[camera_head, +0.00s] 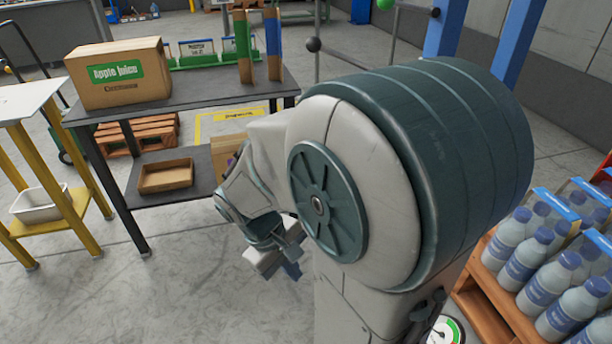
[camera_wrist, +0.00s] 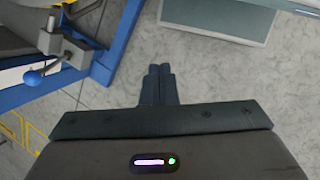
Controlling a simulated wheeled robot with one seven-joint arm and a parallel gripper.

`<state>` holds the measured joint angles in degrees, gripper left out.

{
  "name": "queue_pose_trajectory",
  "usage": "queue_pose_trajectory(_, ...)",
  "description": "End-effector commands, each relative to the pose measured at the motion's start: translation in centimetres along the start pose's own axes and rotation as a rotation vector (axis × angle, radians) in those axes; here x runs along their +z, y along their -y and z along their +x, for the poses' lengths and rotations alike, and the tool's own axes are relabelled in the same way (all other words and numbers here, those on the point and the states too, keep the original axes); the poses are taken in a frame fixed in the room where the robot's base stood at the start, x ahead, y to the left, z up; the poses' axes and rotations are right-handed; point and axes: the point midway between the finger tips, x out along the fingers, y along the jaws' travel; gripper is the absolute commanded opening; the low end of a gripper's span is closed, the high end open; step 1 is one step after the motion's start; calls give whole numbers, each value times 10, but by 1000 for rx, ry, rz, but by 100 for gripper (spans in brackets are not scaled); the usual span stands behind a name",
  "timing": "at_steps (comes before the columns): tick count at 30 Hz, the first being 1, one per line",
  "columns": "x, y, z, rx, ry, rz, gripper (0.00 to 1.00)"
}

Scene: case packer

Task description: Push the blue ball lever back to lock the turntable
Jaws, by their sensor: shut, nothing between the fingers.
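The blue ball lever (camera_wrist: 33,77) shows in the wrist view at the upper left, a blue ball on a short metal rod beside a blue frame. A grey metal part, possibly the turntable (camera_wrist: 25,42), lies behind it and is cut off by the picture edge. My gripper (camera_wrist: 158,72) is shut and empty, its fingers together. It is to the right of the ball and apart from it. In the head view my gripper (camera_head: 275,262) points down over the floor, partly hidden by my arm. I cannot make out the blue ball there.
A dark table (camera_head: 190,98) at the left bears an apple juice carton (camera_head: 120,72). A pallet with packed bottles (camera_head: 540,262) stands at the right. Blue posts (camera_head: 520,40) rise behind my arm. Grey floor (camera_head: 190,290) is clear at the lower left.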

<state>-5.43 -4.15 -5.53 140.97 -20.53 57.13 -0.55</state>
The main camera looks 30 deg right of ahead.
Motion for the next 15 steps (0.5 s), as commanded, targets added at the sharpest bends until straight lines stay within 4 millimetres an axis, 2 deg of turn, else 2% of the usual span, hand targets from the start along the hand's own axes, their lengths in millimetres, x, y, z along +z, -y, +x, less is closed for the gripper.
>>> queue_pose_trajectory(1, -2, -7, 14, 47, 72, -52, 0)
queue_pose_trajectory(6, -7, -38, 46, 222, 284, -225, 0)
queue_pose_trajectory(11, -16, -69, 68, 399, 474, -402, 0)
queue_pose_trajectory(15, -32, -94, 83, 563, 630, -566, 0)
